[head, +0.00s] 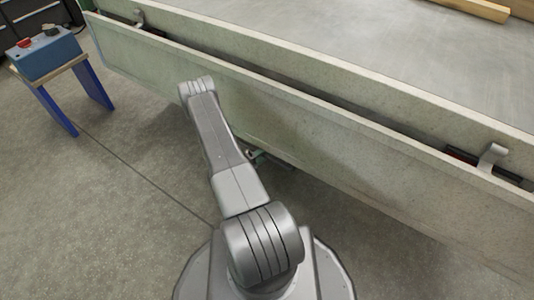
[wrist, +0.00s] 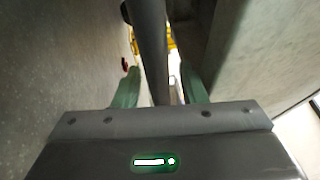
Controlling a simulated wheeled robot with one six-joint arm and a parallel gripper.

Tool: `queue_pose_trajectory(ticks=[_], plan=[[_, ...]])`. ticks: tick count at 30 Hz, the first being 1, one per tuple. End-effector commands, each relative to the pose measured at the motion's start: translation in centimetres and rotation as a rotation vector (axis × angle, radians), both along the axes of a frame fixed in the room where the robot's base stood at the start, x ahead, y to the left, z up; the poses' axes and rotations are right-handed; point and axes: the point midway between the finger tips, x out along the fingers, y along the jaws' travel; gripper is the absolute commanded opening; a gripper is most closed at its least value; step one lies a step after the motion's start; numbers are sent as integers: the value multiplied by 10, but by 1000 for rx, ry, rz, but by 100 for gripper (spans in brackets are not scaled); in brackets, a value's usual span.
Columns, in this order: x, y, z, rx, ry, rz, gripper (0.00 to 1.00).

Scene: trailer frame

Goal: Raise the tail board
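The tail board (head: 330,145) is a long pale speckled panel. It hangs down along the edge of the trailer bed (head: 330,35), with a dark gap between them. My arm reaches up to the board's face in the head view; my gripper is mostly hidden there, with only a small greenish part showing by the board's lower edge. In the wrist view my gripper (wrist: 167,88) has its two green fingers apart. A dark round bar (wrist: 150,50) runs between them, with a gap visible on the left; contact on the right is unclear.
A hooked metal catch (head: 492,157) sits near the right end of the bed edge, another (head: 138,18) near the left. A blue box with a red button (head: 45,55) stands on a blue-legged stool at left. Wooden planks (head: 470,8) lie on the bed. Floor in front is clear.

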Motion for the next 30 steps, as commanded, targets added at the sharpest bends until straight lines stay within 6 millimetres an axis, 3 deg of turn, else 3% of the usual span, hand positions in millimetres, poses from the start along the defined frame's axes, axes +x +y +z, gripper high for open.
queue_pose_trajectory(ticks=[12,13,18,19,30], plan=[[3,-6,1,-1,1,1,38],[3,-6,1,0,0,1,36],[3,-6,1,0,0,1,2],[3,-6,1,0,0,1,0],[-3,0,4,14,19,4,0]])
